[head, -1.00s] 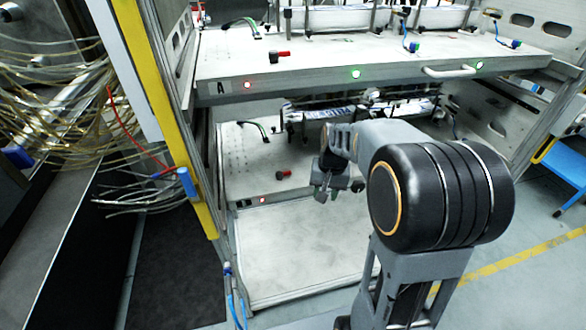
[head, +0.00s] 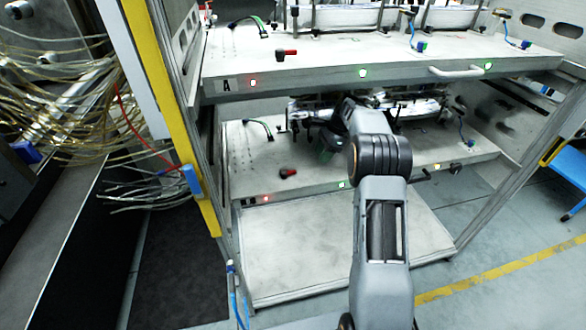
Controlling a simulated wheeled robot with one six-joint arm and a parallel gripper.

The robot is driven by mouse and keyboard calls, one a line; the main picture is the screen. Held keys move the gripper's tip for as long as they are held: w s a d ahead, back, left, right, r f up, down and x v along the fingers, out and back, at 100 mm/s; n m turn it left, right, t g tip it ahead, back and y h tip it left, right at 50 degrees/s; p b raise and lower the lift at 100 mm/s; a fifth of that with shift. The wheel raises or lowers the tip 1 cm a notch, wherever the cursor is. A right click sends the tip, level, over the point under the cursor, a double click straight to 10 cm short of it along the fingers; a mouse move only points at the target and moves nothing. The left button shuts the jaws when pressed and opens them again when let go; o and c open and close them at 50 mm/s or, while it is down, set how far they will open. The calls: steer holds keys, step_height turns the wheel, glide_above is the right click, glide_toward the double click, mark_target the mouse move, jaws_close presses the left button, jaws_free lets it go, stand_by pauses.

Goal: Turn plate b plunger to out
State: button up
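The lower plate (head: 330,185), below the upper plate marked A, is probably plate b; its own label is too small to read. A plunger with a red handle (head: 288,173) and a dark end sits near its front left edge, the handle pointing right. My gripper (head: 324,149) seems to be the dark shape over the lower plate, behind and to the right of that plunger and apart from it. My forearm and the shade hide much of it, so its fingers cannot be made out.
The upper plate (head: 310,70) overhangs the lower one and carries a similar red plunger (head: 286,54). A rack of parts (head: 415,105) stands in the gap behind my arm. A yellow post (head: 150,90) and loose cables (head: 60,80) are at left. A bare bottom panel (head: 300,250) lies below.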

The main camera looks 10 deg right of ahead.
glide_above(291, 171)
steer(key=d, duration=0.2)
steer(key=x, duration=0.2)
steer(key=shift+d+f+b, duration=0.1)
steer(key=shift+f+b, duration=0.2)
steer(key=shift+f, duration=0.15)
steer(key=shift+x, duration=1.05)
steer(key=shift+c, duration=0.4)
jaws_close()
